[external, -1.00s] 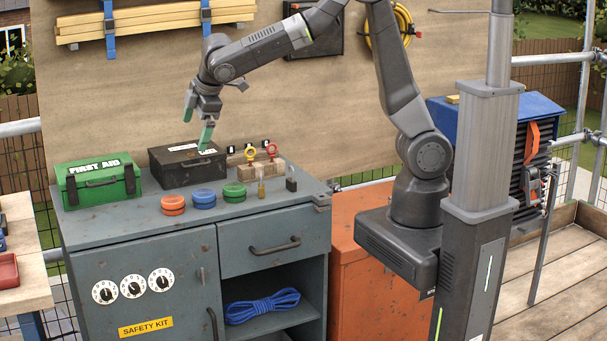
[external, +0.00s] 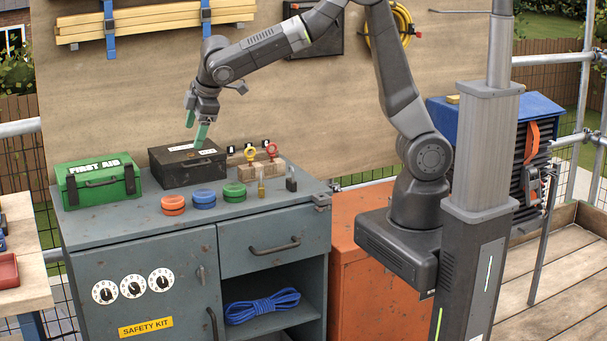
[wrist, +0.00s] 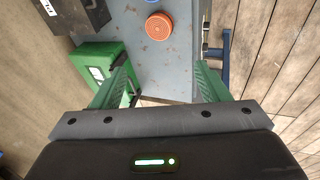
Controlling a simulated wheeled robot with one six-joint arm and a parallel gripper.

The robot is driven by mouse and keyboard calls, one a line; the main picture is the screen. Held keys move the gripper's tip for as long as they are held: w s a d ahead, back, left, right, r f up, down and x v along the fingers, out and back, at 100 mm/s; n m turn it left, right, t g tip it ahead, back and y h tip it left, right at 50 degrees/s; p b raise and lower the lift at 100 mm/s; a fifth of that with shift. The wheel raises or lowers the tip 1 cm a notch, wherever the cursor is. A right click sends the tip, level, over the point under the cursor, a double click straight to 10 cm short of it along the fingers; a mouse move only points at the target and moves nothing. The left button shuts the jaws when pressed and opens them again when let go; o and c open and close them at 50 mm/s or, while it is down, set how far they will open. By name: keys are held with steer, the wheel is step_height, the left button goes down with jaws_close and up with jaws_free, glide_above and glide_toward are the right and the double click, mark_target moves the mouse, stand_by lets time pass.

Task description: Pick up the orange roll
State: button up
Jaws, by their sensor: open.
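The orange roll (external: 173,205) is a short round stack standing on the grey cabinet top (external: 140,225), leftmost of a row of three rolls. In the wrist view the orange roll (wrist: 159,26) shows from above, ahead of the fingers. My gripper (external: 196,128) is open and empty, with green fingers pointing down. It hangs well above the cabinet, over the dark metal box and up and right of the orange roll in the external view. In the wrist view the two fingers of my gripper (wrist: 163,80) are wide apart with nothing between them.
A blue roll (external: 204,198) and a green roll (external: 234,192) stand right of the orange one. A green first aid box (external: 98,184) and a dark metal box (external: 187,166) stand behind. The cabinet top in front of the rolls is clear.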

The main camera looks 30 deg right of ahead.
step_height(320, 180, down, 8)
steer(key=w+a+m+b, duration=0.3)
steer(key=m+b, duration=0.2)
steer(key=m, duration=0.8)
glide_toward(192, 213)
steer(key=shift+h, duration=0.3)
steer(key=x, duration=0.3)
steer(key=s+x, duration=0.1)
steer(key=shift+w+a+f, duration=0.2)
steer(key=shift+a+f, duration=0.2)
steer(key=shift+f, duration=0.1)
steer(key=shift+w+p+x, duration=0.2)
steer(key=shift+p+x, duration=0.15)
steer(key=shift+x, duration=1)
steer(key=shift+w+p+x, duration=0.15)
steer(key=shift+p+x, duration=0.2)
steer(key=shift+x, duration=0.95)
steer(key=shift+r, duration=0.15)
steer(key=c, duration=0.8)
